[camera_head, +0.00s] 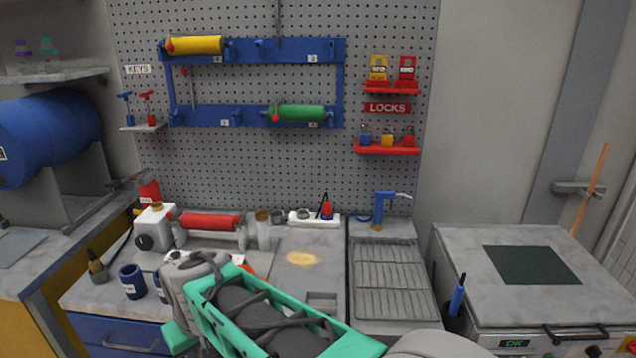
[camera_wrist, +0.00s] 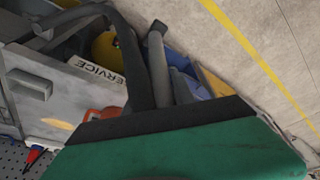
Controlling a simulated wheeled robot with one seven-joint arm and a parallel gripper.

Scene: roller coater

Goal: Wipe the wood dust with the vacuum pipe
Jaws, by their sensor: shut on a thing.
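The wood dust (camera_head: 303,258) is a pale tan smear on the grey top of the middle bench. A tan patch (camera_wrist: 58,124) also shows on a grey surface in the wrist view. My teal and dark grey arm crosses the lower middle of the head view, in front of the bench. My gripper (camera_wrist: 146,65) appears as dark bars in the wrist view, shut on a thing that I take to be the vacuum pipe. I cannot clearly separate pipe from fingers there. My arm hides the gripper's tips and the pipe in the head view.
A red roller device (camera_head: 209,221) and blue cups (camera_head: 132,281) stand left of the dust. A ribbed tray (camera_head: 388,280) lies to its right. A blue tap-like tool (camera_head: 384,206) stands behind the tray. A pegboard (camera_head: 400,180) closes the back.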

